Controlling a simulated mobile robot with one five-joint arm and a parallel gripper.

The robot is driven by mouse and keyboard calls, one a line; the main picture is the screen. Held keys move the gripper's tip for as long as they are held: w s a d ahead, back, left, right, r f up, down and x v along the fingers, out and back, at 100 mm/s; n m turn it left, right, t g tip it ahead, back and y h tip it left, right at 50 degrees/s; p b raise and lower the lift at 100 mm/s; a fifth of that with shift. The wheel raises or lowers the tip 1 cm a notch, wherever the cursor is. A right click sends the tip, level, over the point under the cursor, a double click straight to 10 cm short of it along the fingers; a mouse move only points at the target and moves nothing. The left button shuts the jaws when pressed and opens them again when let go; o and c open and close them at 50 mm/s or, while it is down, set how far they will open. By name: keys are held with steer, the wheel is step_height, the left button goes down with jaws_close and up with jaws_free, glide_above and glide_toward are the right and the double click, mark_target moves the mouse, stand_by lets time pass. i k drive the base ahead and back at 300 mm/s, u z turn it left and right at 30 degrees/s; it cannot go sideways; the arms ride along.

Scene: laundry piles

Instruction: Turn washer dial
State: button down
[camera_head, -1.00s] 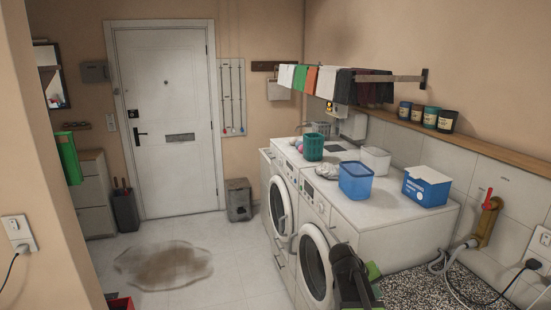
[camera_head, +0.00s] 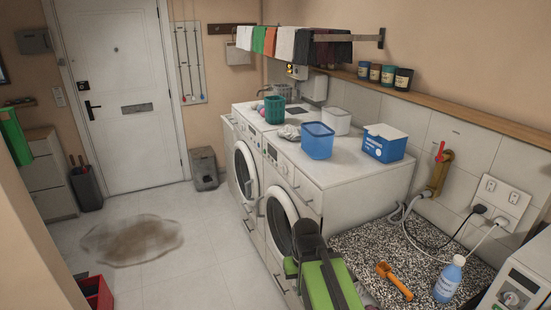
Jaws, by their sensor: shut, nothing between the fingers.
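Two white front-loading washers stand side by side along the right wall, the far one (camera_head: 243,170) and the near one (camera_head: 280,222). The near washer's control panel (camera_head: 278,162) has a small round dial (camera_head: 284,169); its pointer setting is too small to read. The far washer's panel is seen at a steep angle. My gripper (camera_head: 308,228), at the dark end of my green and black arm, is shut and empty. In the picture it overlaps the near washer's lower front, below and right of the dial. The fingertips are hard to make out, and I see no contact with the dial.
A blue tub (camera_head: 317,142), a green basket (camera_head: 274,109) and a blue-white box (camera_head: 385,143) stand on the washers. A speckled counter (camera_head: 375,248) holds an orange tool (camera_head: 394,281) and a bottle (camera_head: 448,279). A red crate (camera_head: 97,293) is at lower left.

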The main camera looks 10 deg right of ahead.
mark_target(284, 168)
steer(key=u, duration=0.05)
steer(key=k, duration=1.15)
steer(key=z, duration=0.05)
steer(key=i, duration=1.85)
steer(key=u, duration=1.2)
steer(key=i, duration=1.15)
steer(key=u, duration=1)
steer(key=i, duration=0.55)
steer(key=z, duration=0.25)
steer(key=k, duration=0.5)
steer(key=u, duration=0.15)
